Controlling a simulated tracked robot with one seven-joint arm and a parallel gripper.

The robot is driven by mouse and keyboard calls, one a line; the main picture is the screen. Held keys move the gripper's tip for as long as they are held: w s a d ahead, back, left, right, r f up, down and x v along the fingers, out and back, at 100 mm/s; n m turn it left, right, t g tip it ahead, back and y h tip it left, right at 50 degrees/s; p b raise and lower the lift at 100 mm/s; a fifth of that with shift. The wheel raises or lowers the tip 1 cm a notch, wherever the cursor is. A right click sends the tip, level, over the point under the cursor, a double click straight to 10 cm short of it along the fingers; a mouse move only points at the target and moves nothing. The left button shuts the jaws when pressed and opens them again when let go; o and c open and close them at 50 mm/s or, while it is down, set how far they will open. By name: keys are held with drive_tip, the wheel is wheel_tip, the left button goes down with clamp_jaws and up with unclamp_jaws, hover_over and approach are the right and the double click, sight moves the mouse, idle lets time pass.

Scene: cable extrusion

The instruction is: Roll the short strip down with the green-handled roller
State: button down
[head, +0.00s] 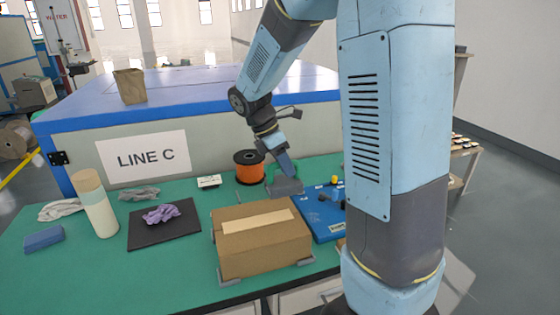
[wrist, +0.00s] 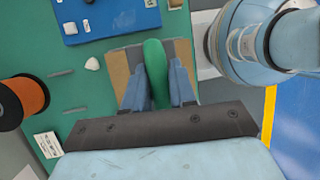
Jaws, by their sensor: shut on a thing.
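My gripper (head: 284,173) is shut on the green-handled roller. The roller's green handle (wrist: 155,72) shows between my two fingers in the wrist view, and its grey lower part (head: 286,187) shows under the fingers in the head view. The short strip (head: 257,221) is a pale tan band lying along the top of a brown cardboard box (head: 262,259). In the head view the roller appears past the box's far edge, apart from the strip. The wrist view shows the box (wrist: 117,75) below the roller, with the handle and fingers hiding much of its top.
An orange spool (head: 249,167) stands behind and left of my gripper. A blue tray (head: 327,232) with small parts lies right of the box. Grey brackets (head: 231,278) sit at the box's corners.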

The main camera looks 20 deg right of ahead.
sight(272, 194)
drive_tip(key=shift+a+f, duration=0.15)
drive_tip(key=shift+f, duration=3.85)
drive_tip(key=shift+f, duration=0.35)
drive_tip(key=shift+a, duration=0.15)
drive_tip(key=shift+s+a, duration=0.1)
drive_tip(key=shift+a, duration=3.55)
drive_tip(key=shift+a+r, duration=0.1)
drive_tip(key=shift+a, duration=1.6)
